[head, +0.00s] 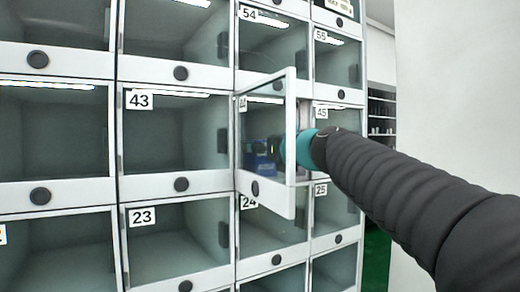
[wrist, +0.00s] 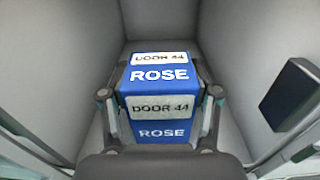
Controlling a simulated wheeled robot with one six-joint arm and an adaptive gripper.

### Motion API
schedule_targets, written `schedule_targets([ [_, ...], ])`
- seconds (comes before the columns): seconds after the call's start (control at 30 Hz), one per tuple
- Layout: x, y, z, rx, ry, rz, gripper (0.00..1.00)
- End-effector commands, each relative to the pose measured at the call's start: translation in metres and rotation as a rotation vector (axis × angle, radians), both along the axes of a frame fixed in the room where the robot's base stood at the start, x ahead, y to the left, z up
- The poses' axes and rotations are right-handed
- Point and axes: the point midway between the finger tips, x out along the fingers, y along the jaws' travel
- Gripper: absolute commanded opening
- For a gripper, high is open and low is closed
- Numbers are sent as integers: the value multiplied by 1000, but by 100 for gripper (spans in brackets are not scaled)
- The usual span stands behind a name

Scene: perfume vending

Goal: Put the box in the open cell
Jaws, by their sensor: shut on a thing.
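The blue box (wrist: 160,75) is labelled ROSE and DOOR 44 in the wrist view. It sits inside a grey-walled cell (wrist: 215,35), low between its side walls. My gripper (wrist: 160,100) is shut on the box, with one finger at each side of it. In the head view the box (head: 262,160) shows behind the clear open door (head: 270,187) of cell 44. My gripper (head: 280,150) reaches into that cell from the right, partly hidden by the door frame. Whether the box touches the cell floor I cannot tell.
Closed cells surround the open one, with cell 43 (head: 175,135) to its left, 45 (head: 330,115) to its right and 24 (head: 268,230) below. The open door sticks out in front, close to my arm. A dark block (wrist: 290,94) is on the right in the wrist view.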

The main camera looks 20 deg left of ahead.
Motion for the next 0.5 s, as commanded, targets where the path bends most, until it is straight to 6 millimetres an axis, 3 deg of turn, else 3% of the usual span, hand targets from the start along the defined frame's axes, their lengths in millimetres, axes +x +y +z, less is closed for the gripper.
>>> schedule_targets([
  [0.03,0,0,-2,0,0,0,16],
  [0.07,0,0,-1,0,0,0,67],
  [0.13,0,0,-1,0,0,0,84],
  [0.5,0,0,1,0,0,0,87],
])
